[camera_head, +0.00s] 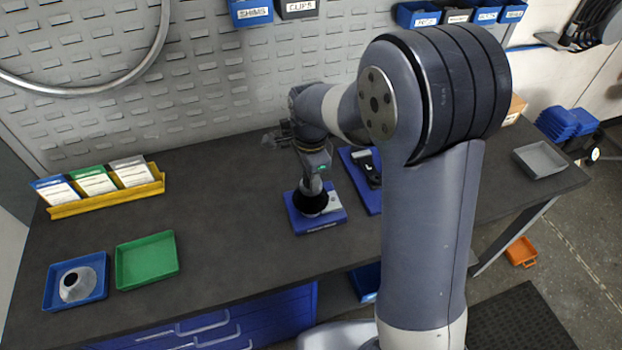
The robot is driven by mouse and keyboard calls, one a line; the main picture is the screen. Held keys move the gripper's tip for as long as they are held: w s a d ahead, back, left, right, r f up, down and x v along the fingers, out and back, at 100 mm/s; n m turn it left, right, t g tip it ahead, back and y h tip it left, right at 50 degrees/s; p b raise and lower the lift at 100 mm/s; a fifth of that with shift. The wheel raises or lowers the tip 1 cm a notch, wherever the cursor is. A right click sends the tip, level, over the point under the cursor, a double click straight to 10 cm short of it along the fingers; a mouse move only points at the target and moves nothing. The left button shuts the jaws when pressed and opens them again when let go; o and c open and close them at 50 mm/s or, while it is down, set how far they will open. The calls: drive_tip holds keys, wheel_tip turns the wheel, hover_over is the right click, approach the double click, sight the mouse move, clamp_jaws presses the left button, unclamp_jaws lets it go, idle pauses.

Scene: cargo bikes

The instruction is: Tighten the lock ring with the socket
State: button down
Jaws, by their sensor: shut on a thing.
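My gripper (313,184) points down over a blue fixture (318,228) near the middle of the bench. It is shut on a dark round tool (310,204), which looks like the socket. The tool sits upright on or just above the fixture's grey top; I cannot tell if it touches. The lock ring is not clearly seen; whatever lies under the tool is hidden by it.
A blue tray (50,290) at the left holds a pale cone-shaped part (76,285). An empty green tray (147,262), a yellow card rack (108,196), a blue tray with a black device (366,168) and a grey tray (541,160) stand around. Bench between is clear.

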drive_tip(key=shift+s+f, duration=0.15)
drive_tip(key=shift+f, duration=0.05)
drive_tip(key=m, duration=0.6)
drive_tip(key=shift+m, duration=0.4)
idle(0.5)
drive_tip(key=shift+r+p, duration=0.85)
drive_tip(key=shift+r, duration=0.25)
drive_tip(key=shift+w, duration=0.2)
drive_tip(key=n, duration=0.3)
drive_tip(key=shift+n, duration=2.6)
